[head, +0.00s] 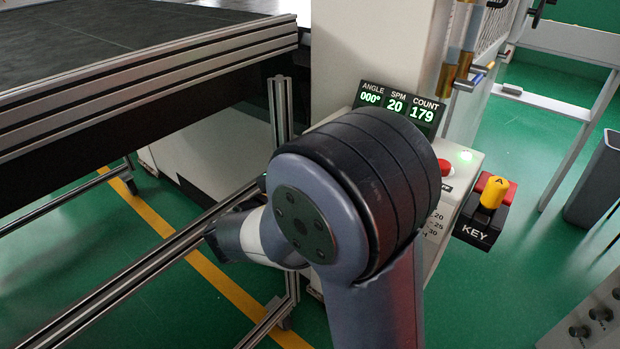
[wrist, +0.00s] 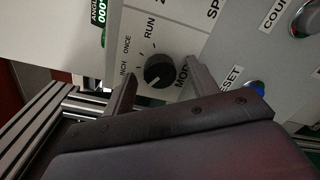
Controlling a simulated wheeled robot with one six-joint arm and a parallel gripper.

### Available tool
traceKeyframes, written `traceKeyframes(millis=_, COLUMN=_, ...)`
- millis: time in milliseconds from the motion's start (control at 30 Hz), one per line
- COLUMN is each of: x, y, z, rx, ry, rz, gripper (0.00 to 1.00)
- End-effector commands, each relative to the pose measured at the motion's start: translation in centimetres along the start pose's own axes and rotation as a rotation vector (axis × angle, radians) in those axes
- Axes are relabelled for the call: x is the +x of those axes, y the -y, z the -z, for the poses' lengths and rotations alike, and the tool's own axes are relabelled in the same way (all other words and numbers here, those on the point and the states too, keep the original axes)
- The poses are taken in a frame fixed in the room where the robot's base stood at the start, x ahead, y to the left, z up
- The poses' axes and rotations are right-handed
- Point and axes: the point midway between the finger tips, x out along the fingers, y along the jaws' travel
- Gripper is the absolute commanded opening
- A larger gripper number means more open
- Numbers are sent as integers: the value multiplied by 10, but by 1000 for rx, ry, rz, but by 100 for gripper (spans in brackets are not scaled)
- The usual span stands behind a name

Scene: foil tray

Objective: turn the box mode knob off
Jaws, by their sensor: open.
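In the wrist view the black round mode knob (wrist: 158,70) sits on a pale panel face beside printed labels INCH, ONCE, RUN and MODE, the last partly covered. An OFF label is not visible. Which label the knob points at is hard to tell. My gripper (wrist: 160,75) is open, one finger to the left of the knob and one to the right. Whether a finger touches it I cannot tell. In the head view my arm hides the knob and covers much of the control box (head: 437,245).
A lit display (head: 399,105) reads angle 000, SPM 20 and count 179. A red button (head: 446,167) and a yellow key switch (head: 493,192) are on the box's right. A metal-framed conveyor (head: 150,70) is left.

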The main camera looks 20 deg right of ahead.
Motion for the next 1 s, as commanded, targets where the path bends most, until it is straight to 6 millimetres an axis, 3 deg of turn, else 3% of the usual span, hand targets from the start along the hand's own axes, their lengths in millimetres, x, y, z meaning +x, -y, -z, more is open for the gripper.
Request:
traceKeyframes(millis=167, x=-14, y=-1, z=1, rx=1, ry=-3, rz=-3, gripper=56)
traceKeyframes(millis=633, x=-93, y=0, z=1, rx=0, ry=-4, rz=-2, gripper=56)
traceKeyframes(millis=1000, x=-108, y=0, z=0, rx=-1, ry=0, rz=0, gripper=56)
